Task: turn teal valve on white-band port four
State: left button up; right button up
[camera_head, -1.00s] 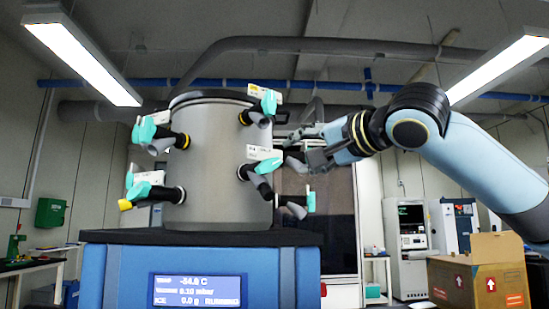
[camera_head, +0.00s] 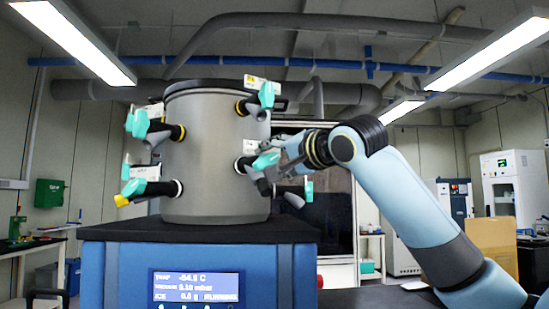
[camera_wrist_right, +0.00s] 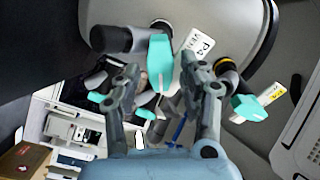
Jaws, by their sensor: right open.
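The teal valve (camera_head: 266,160) is on the white-band port at the middle right of the grey chamber (camera_head: 212,150). It also shows in the right wrist view (camera_wrist_right: 160,62), beside a white label (camera_wrist_right: 198,44) that seems to read P4. My right gripper (camera_head: 281,153) is open at this valve, coming from the right. In the right wrist view its fingers (camera_wrist_right: 163,72) stand on both sides of the teal handle; I cannot tell whether they touch it. My left gripper is not in view.
A yellow-band port with a teal valve (camera_head: 267,95) is above, and another teal valve (camera_head: 309,190) is close below right. More valves (camera_head: 138,124) are on the chamber's left side. A blue cabinet with a display (camera_head: 196,288) carries the chamber.

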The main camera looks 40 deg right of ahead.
jog(key=c, duration=0.8)
grip_shut()
